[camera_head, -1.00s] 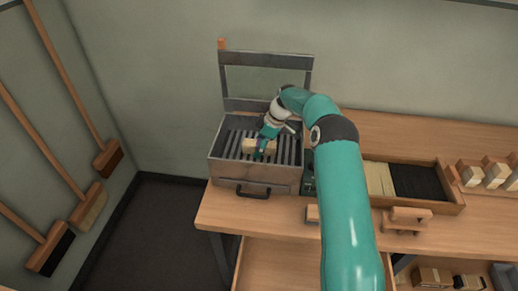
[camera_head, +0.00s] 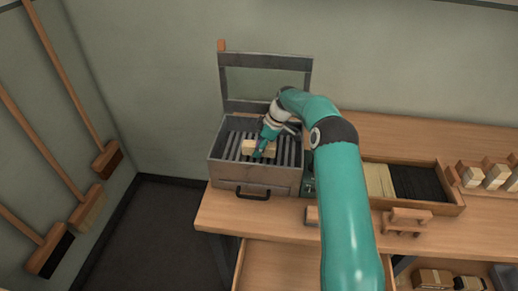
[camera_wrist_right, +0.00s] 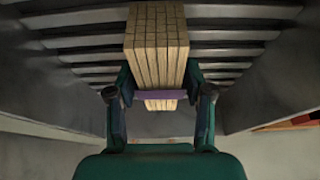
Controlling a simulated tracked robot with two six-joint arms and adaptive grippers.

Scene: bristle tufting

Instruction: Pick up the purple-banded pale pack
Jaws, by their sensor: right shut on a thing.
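The purple-banded pale pack (camera_head: 251,147) is in the slatted metal box (camera_head: 232,175) on the bench's left end. In the right wrist view the pack (camera_wrist_right: 156,45) is a bundle of pale strips with a purple band (camera_wrist_right: 160,95) around it. My right gripper (camera_head: 262,148) reaches down into the box from the right. In the wrist view its two fingers (camera_wrist_right: 160,97) are closed on either side of the pack at the band. The dark slats show behind the pack; I cannot tell whether it touches them. My left gripper is not in view.
The box's lid frame (camera_head: 266,62) stands open at the back, and its metal walls surround the gripper. A wooden tray (camera_head: 452,205) with pale and dark bristles lies to the right. Brooms (camera_head: 88,207) hang on the left wall.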

